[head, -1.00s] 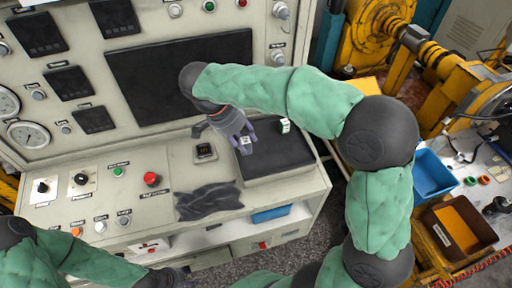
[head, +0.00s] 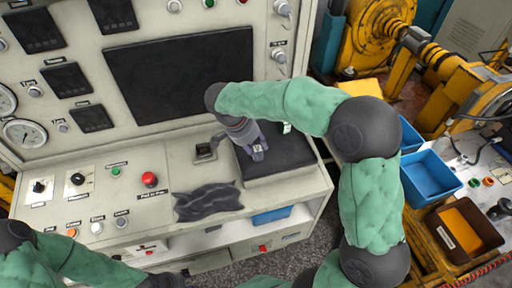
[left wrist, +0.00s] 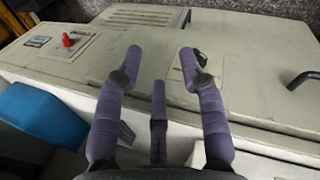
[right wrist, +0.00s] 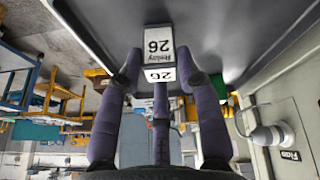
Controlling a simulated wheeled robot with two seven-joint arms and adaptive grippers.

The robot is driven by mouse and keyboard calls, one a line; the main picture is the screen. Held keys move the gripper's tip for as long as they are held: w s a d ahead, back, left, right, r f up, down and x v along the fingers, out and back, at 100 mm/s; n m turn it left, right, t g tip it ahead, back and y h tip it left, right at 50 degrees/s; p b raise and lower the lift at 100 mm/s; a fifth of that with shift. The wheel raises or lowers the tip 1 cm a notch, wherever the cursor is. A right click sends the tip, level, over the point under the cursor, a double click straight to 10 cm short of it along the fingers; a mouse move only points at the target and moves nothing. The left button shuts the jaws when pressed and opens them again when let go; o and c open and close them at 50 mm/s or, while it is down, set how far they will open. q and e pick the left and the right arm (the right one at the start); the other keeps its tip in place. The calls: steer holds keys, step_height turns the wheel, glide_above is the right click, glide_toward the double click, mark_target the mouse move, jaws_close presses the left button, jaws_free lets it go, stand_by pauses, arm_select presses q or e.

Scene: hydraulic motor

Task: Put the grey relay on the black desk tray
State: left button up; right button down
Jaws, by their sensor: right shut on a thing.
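The grey relay (right wrist: 158,45), labelled "Relay 26", is held between the fingertips of my right gripper (right wrist: 158,80). In the head view its white-labelled end (head: 257,148) shows at the fingertips. My right gripper (head: 255,152) is over the left part of the black desk tray (head: 285,168). The tray also shows behind the relay in the right wrist view (right wrist: 225,25); I cannot tell whether the relay touches it. My left gripper (left wrist: 160,65) is open and empty in front of the cabinet, low in the head view.
A small green and white item (head: 287,128) is at the tray's back edge, partly hidden by my right arm. A crumpled black cloth (head: 207,202) lies left of the tray, with a small dark socket (head: 204,152) behind it. Blue bins (head: 430,175) stand at right.

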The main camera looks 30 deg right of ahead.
steer(key=c, duration=0.8)
jaws_free()
steer(key=shift+f, duration=0.1)
steer(key=shift+c, duration=0.2)
steer(key=shift+r, duration=0.25)
steer(key=p+v, duration=0.2)
steer(key=v, duration=0.9)
steer(key=shift+a+r, duration=0.2)
steer(key=shift+r, duration=0.15)
